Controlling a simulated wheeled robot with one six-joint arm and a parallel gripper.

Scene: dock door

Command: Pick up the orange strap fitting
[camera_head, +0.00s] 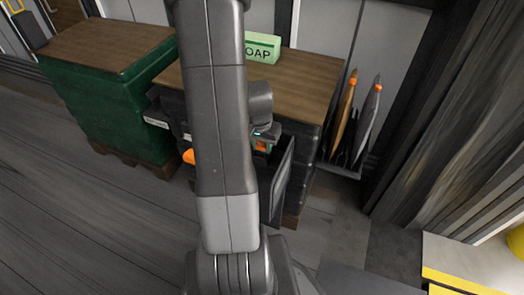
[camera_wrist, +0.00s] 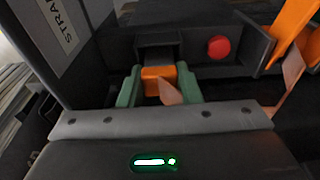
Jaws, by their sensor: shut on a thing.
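The orange strap fitting (camera_wrist: 158,76) shows in the wrist view between the green fingers of my gripper (camera_wrist: 160,88). My gripper is shut on it, with one finger at each side. A pale pinkish-orange pointed piece (camera_wrist: 170,92) hangs in front of it; I cannot tell whether it is part of the fitting. A dark block stands right behind the fitting. In the head view my arm covers most of this spot, and only a small orange patch shows beside my wrist.
A dark open panel (camera_head: 283,182) stands close to my wrist. In the wrist view are a red round knob (camera_wrist: 219,47), an orange strip (camera_wrist: 291,35) and a partly readable "STRA" label (camera_wrist: 62,32). A green soap box (camera_head: 262,48) sits on the wooden top (camera_head: 305,82).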

